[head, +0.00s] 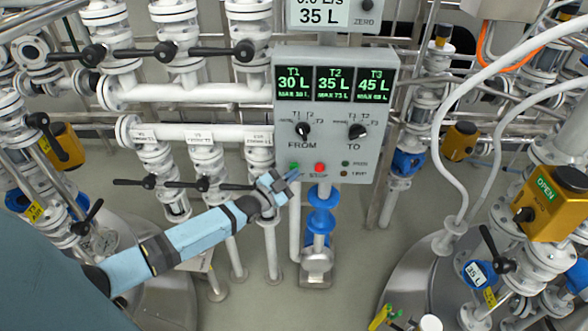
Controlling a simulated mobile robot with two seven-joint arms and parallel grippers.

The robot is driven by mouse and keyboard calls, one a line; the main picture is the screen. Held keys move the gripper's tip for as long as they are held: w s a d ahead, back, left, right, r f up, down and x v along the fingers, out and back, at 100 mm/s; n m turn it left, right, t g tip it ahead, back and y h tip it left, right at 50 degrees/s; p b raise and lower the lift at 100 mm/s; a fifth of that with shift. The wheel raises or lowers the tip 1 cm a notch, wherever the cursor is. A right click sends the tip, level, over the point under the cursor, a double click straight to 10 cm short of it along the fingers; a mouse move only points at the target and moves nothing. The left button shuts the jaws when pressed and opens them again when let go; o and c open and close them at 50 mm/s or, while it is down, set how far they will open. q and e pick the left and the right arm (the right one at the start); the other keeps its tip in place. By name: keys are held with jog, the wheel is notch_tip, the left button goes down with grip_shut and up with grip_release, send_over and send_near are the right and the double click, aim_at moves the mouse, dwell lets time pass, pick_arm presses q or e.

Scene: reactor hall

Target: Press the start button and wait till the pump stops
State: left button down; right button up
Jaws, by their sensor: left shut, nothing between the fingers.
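The grey control panel (335,75) hangs in the middle of the head view. The green start button (294,166) is at its lower left, beside the red stop button (320,168). My left gripper (290,176) is shut and empty, with its tips at or just below the green button; I cannot tell whether they touch it. Green displays (335,84) read T1 30 L, T2 35 L, T3 45 L. A flow display (320,14) above reads 35 L, with what looks like 0.0 L/s cut off by the top edge. My right gripper is not in view.
The FROM knob (303,131) and TO knob (357,131) sit above the buttons. White pipes with black-handled valves (185,50) crowd the left. A yellow box marked OPEN (548,200) stands right. Open floor shows below the panel.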

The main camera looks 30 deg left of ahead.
pick_arm(q)
jog(key=shift+w+a, duration=0.25)
jog(key=shift+w, duration=0.15)
dwell(0.3)
jog(key=shift+s, duration=0.1)
jog(key=shift+s+d+p, duration=0.5)
jog(key=shift+s, duration=0.2)
jog(key=s+d+p, duration=0.1)
jog(key=s+p, duration=0.1)
jog(key=s, duration=0.1)
jog(key=s+d+p, duration=0.1)
jog(key=shift+s+d, duration=0.15)
jog(key=shift+d, duration=0.15)
